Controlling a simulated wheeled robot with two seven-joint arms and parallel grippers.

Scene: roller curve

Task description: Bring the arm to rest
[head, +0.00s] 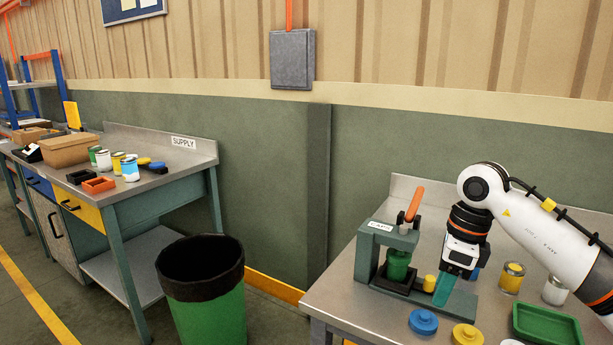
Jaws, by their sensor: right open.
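My right arm comes in from the right edge over the near bench, and its white and black wrist points down. My right gripper (446,286) is open, with teal at its tip. It is low beside a grey-green press (388,238) with an orange handle (415,203), and nothing shows held in it. A dark green cylinder (398,265) stands under the press head. A small yellow piece (430,283) is just left of the gripper; I cannot tell whether they touch. My left gripper is not in view.
The near bench (345,305) also holds a blue disc (423,322), a yellow disc (467,335), a yellow-banded can (511,278), a white can (555,290) and a green tray (545,325). A bin (205,310) stands left, before the supply bench (185,180).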

